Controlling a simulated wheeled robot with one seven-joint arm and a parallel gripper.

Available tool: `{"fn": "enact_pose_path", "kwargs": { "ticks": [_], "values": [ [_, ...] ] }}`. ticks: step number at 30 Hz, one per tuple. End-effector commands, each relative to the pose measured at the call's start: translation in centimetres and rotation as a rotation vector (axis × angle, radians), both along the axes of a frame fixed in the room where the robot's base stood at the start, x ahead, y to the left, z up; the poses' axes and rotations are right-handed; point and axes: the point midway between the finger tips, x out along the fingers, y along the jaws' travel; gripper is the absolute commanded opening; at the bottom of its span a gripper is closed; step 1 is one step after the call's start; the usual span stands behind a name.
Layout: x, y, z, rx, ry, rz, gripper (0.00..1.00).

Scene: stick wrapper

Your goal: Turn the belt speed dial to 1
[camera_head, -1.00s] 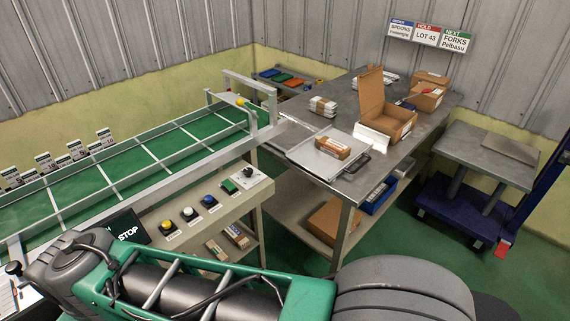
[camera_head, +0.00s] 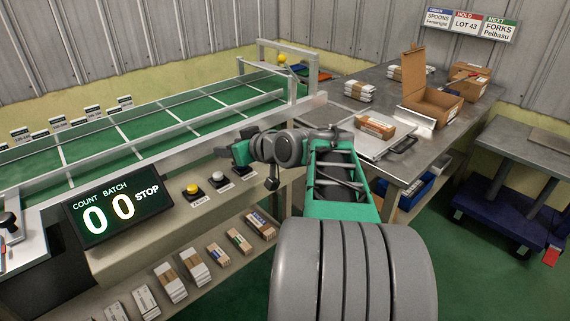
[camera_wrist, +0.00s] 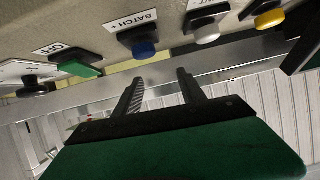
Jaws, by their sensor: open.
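The belt speed dial looks to be the black knob on a white plate (camera_wrist: 22,76) at the left edge of the wrist view, just past the green button (camera_wrist: 78,68). Its pointer and scale are not readable. In the head view my arm hides that end of the panel. My gripper (camera_wrist: 160,78) is open and empty, its two dark fingers apart below the blue button (camera_wrist: 143,46), to the right of the dial and touching nothing. In the head view my gripper (camera_head: 232,155) is over the panel's right part, by the belt's side rail.
White (camera_wrist: 206,32) and yellow (camera_wrist: 268,17) buttons line the panel. A display (camera_head: 118,210) reads count 0, batch 0, STOP. The green belt (camera_head: 100,150) and its metal rail run behind the panel. A steel table (camera_head: 370,90) with boxes stands right; packs (camera_head: 190,265) lie below.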

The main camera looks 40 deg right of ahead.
Motion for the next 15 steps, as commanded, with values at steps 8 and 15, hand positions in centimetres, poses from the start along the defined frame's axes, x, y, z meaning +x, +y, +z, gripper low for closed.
{"fn": "enact_pose_path", "kwargs": {
  "ticks": [8,15],
  "values": [
    [-5.9,-15.7,-3.1,-0.043,-0.406,-0.161,0.47],
    [-6.5,-16.8,-3.0,-0.047,-0.423,-0.179,0.47]
  ]
}}
